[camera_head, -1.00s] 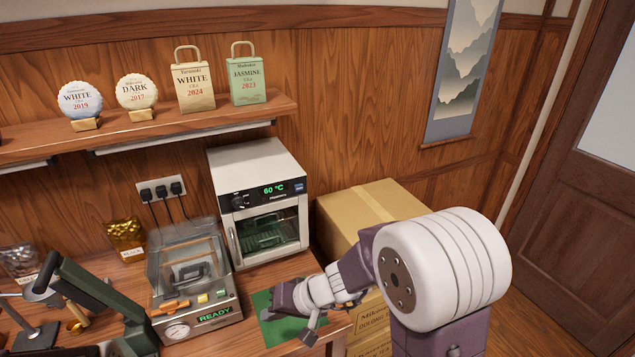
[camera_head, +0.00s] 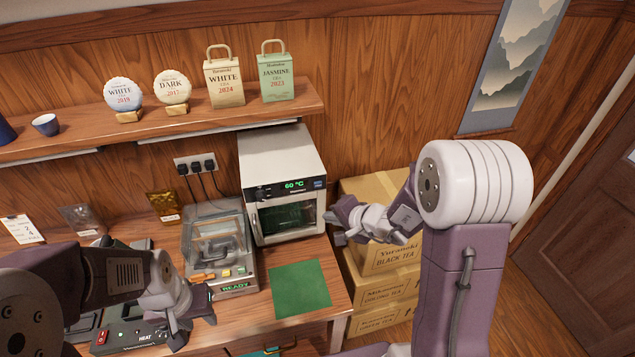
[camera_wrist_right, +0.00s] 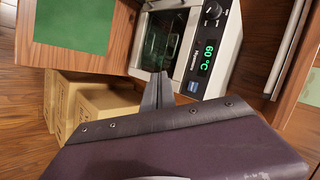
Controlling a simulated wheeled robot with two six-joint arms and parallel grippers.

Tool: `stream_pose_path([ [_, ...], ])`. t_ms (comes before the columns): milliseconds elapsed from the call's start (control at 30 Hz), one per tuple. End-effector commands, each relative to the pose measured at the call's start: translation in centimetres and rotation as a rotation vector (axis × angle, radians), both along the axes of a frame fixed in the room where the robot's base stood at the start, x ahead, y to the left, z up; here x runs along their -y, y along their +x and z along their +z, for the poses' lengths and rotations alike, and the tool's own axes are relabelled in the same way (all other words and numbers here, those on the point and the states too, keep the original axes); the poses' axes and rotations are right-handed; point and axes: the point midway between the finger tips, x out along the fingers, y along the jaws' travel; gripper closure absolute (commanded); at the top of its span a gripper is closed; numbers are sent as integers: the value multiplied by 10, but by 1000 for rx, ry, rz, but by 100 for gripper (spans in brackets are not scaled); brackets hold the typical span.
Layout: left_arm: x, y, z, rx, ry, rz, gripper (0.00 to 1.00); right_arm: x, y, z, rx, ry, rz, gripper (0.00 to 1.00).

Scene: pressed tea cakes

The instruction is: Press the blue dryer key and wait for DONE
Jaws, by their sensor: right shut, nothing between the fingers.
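The dryer (camera_head: 275,170) is a white box with a dark control strip, a knob and a green display (camera_head: 294,185) reading 60 °C. Its blue key (camera_head: 319,183) is at the right end of the strip; the right wrist view shows the key (camera_wrist_right: 193,87) and the display (camera_wrist_right: 207,57). My right gripper (camera_head: 332,229) is shut and empty at the dryer's lower right front, below the key. Its fingertips (camera_wrist_right: 160,77) look close to the key in the wrist view; I cannot tell any contact. My left gripper (camera_head: 192,322) is at lower left, its jaw opening unclear.
A press with a clear lid (camera_head: 215,232) reading READY stands left of the dryer. A bare green mat (camera_head: 300,287) lies in front. Stacked cartons (camera_head: 385,262) stand right of the table. A shelf (camera_head: 170,125) with tea cakes and bags runs above.

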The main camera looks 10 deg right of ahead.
Motion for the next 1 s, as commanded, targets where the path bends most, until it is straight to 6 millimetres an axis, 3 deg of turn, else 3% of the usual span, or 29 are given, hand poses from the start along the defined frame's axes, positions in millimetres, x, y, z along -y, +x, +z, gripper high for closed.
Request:
stream_pose_path([
  [200,0,0,9,0,0,0,64,0,7,3,-2,1,1,100],
  [567,0,0,59,1,0,0,64,-3,59,7,-3,0,2,100],
  [800,0,0,52,0,0,0,64,-3,83,-1,0,0,1,100],
  [1000,0,0,52,0,0,0,64,-3,88,0,1,0,2,100],
])
